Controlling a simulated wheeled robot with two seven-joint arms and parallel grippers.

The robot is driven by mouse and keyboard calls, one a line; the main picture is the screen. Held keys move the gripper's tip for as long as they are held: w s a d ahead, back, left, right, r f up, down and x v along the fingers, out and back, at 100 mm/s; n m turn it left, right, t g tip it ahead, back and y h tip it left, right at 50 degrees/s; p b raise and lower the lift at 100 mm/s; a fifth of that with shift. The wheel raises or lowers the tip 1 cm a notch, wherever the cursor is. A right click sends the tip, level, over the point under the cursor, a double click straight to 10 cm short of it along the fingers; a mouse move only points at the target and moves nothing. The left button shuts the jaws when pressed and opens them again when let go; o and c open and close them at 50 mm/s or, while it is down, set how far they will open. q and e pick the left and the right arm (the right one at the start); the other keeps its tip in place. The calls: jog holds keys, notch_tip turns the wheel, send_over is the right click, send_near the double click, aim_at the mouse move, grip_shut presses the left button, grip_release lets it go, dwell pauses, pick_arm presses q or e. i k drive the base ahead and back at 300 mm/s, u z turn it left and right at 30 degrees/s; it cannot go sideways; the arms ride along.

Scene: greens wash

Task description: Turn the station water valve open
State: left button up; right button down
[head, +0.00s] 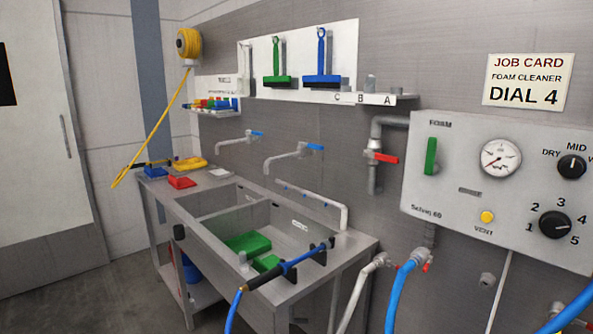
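A valve with a red lever (382,157) sits on a grey vertical pipe (374,182) on the wall, left of the foam panel. Its lever points sideways to the right, across the vertical pipe. I take this as the station water valve, though no label on it is readable. A smaller red-handled valve (427,266) shows lower down by a blue hose; its handle position is hard to tell. Neither of my grippers is in view, and nothing touches the red lever.
The foam panel (458,200) with a green handle (431,156), gauge and dials is at the right. A shelf (398,98) is above the valve. A steel sink table (355,246) stands left, with a spray lance (290,267) across it. A blue hose (397,295) rises in front.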

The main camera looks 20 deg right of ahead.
aim_at(392, 158)
jog(key=u, duration=0.8)
jog(key=i, duration=1.5)
jog(key=z, duration=2)
